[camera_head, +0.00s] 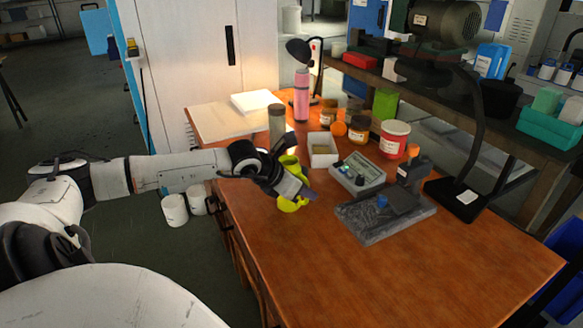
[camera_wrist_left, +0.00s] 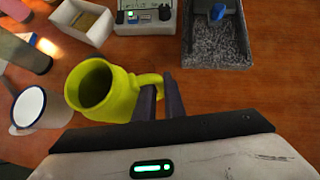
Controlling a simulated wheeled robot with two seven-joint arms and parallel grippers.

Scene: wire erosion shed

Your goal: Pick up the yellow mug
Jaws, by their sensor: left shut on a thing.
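The yellow mug (camera_head: 289,203) is near the left edge of the wooden table, partly hidden behind my left gripper (camera_head: 296,189) in the head view. In the left wrist view the yellow mug (camera_wrist_left: 104,92) shows its open top, and its handle points right toward the gripper. My left gripper (camera_wrist_left: 160,101) is shut on the mug's handle, with the dark fingers on either side of it. Whether the mug touches the table is hard to tell. My right gripper is not in view.
A white mug (camera_wrist_left: 38,107) stands close beside the yellow mug. A white box (camera_head: 323,150), a grey device (camera_head: 357,176) and a stone plate with a stand (camera_head: 385,220) lie to the right. A pink bottle (camera_head: 301,95) stands farther back. The table's front right is clear.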

